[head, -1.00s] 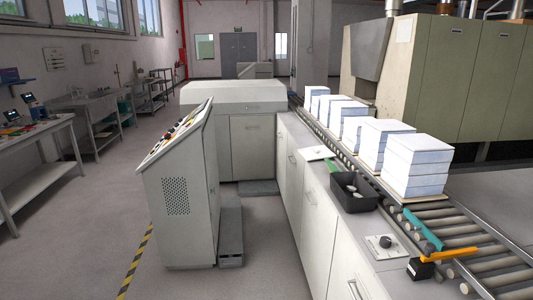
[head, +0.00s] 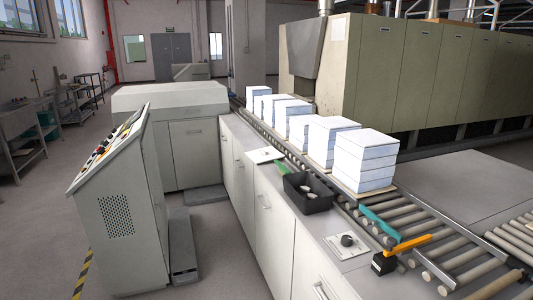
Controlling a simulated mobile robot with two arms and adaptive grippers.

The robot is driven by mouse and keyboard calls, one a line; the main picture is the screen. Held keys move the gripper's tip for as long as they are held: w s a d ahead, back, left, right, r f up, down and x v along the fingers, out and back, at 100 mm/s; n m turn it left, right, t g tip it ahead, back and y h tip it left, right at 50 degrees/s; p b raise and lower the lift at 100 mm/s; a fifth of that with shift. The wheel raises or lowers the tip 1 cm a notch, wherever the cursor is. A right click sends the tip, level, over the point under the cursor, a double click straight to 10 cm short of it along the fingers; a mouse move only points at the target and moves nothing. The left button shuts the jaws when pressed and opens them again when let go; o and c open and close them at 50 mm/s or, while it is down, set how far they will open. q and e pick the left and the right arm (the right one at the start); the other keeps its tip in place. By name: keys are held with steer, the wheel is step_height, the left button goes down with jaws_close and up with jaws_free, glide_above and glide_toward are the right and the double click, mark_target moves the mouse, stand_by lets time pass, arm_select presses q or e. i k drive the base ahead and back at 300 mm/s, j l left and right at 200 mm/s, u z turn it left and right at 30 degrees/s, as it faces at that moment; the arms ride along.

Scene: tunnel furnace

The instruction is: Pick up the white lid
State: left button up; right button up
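No thing in the head view is clearly a white lid. A flat white piece (head: 265,155) lies on the light counter beside the roller conveyor. Nearer, a white plate with a dark round knob (head: 347,241) is on the same counter top. Stacks of white blocks stand in a row on the conveyor; the nearest stack (head: 364,161) has a flat white top. I cannot tell whether any of these is the lid. Neither of my grippers is in view.
A black tray (head: 309,199) with pale pieces in it sits on the counter (head: 290,232). A teal bar (head: 380,223) and an orange bar (head: 408,244) lie near the rollers. A control console (head: 115,215) stands left.

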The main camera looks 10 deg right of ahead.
mark_target(265, 154)
steer(key=i+l+u, duration=0.2)
steer(key=i, duration=1.65)
steer(key=j, duration=0.1)
